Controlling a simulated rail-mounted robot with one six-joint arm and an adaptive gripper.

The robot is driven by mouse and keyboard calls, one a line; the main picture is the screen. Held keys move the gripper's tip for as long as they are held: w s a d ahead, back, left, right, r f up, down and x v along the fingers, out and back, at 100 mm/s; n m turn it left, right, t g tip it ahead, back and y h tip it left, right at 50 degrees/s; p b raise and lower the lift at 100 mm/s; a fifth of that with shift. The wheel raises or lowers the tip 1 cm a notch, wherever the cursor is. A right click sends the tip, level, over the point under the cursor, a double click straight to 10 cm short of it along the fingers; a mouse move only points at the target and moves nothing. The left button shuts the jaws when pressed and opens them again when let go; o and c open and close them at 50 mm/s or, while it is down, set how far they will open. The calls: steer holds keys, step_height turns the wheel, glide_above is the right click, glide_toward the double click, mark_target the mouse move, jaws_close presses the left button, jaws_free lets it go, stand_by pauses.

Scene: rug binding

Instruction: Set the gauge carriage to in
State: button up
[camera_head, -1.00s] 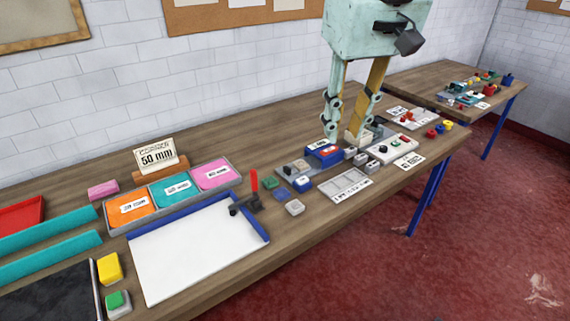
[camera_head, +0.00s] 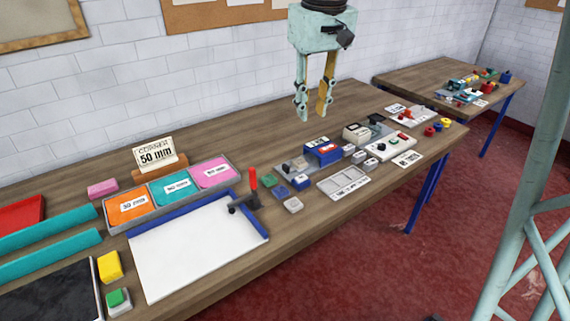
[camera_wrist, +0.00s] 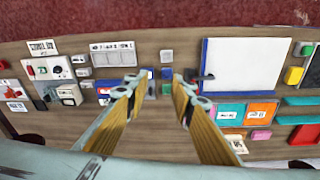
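A blue block with a white label (camera_head: 322,152) sits on a grey plate (camera_head: 286,168) in the middle of the bench; it may be the gauge carriage, but its label is too small to read. A small dark knob (camera_head: 287,166) stands at the plate's left end. My gripper (camera_head: 312,110) hangs above and behind the blue block, pointing down, apart from everything. Its fingers are spread with nothing between them. In the wrist view my gripper (camera_wrist: 158,84) is also open, and its fingers hide part of the bench.
A white board with a blue edge (camera_head: 190,250) and a red-handled clamp (camera_head: 252,188) lie to the left. Orange, teal and pink pads sit in a tray (camera_head: 233,172) behind it. A cream box (camera_head: 356,132) and a white panel (camera_head: 392,145) stand to the right. Bench behind the blue block is clear.

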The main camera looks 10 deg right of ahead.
steer(key=w+f+n, duration=0.1)
steer(key=w+f, duration=0.8)
steer(key=w, duration=0.4)
steer(key=n+g, duration=0.1)
steer(key=g, duration=0.1)
glide_above(286, 165)
step_height(286, 165, down, 12)
steer(key=shift+p, duration=0.45)
steer(key=shift+s+f, duration=0.1)
steer(key=shift+f, duration=0.2)
steer(key=shift+f+b, duration=0.65)
steer(key=shift+f, duration=6.05)
jaws_close()
